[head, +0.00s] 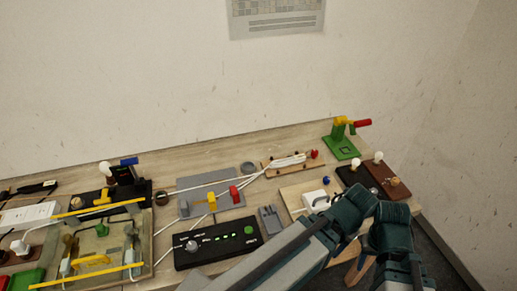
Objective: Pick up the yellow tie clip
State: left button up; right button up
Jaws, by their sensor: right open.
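A small yellow clip (211,201) stands on the grey plate (188,183) at mid-table, by the white cables; I take it as the tie clip. A red clip (234,194) stands just to its right on the same plate. My right arm reaches in from the bottom right, well to the right of the yellow clip. My right gripper (398,275) is low at the right, open and apart from the clip; its fingertips are hard to make out. My left gripper is not in view.
A black control box (218,245) lies in front of the grey plate. A framed tray (148,250) with yellow bars (98,209) is at the left. A green stand (341,148) with a yellow top and red handle is at the back right. A wall runs behind the table.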

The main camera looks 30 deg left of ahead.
aim_at(211, 196)
jog(key=j+u, duration=0.1)
jog(key=u, duration=1.55)
